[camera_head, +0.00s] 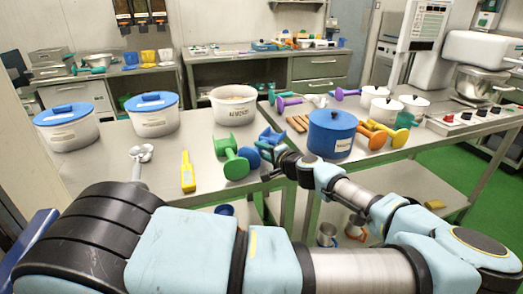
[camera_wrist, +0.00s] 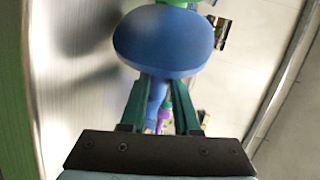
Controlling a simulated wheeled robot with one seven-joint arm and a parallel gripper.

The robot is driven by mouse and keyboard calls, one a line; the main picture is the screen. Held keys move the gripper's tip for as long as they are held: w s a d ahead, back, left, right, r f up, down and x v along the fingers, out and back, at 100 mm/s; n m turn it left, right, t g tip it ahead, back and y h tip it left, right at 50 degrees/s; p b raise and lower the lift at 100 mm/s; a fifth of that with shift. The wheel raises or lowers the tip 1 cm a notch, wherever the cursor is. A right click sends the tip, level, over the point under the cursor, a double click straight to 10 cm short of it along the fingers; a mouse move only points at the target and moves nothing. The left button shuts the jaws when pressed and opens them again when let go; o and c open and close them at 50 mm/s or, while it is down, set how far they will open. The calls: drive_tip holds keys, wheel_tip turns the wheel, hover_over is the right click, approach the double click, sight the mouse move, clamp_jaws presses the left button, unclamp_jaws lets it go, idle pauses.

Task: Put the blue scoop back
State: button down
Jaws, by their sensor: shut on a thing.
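My gripper (camera_head: 270,150) is shut on the blue scoop, over the right edge of the left steel table. In the wrist view, the scoop's broad rounded blue end (camera_wrist: 163,38) lies just beyond the fingertips (camera_wrist: 160,90), and its narrow blue stem runs back between the fingers. In the head view, blue parts (camera_head: 270,136) show at the fingers, partly hidden by my gripper. Green scoops (camera_head: 233,160) stand just left of it, with another blue piece (camera_head: 250,157) against them. I cannot tell whether the held scoop touches the table.
A blue lidded pot (camera_head: 331,134) stands to the right, with orange scoops (camera_head: 378,134) and white lidded pots beside it. A yellow tool (camera_head: 187,172) and a metal scoop (camera_head: 140,157) lie left. A gap separates the two tables.

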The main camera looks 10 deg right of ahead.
drive_tip(key=c, duration=0.6)
unclamp_jaws()
drive_tip(key=shift+c, duration=0.2)
drive_tip(key=shift+r, duration=0.1)
drive_tip(key=b+v, duration=0.4)
drive_tip(key=v, duration=0.8)
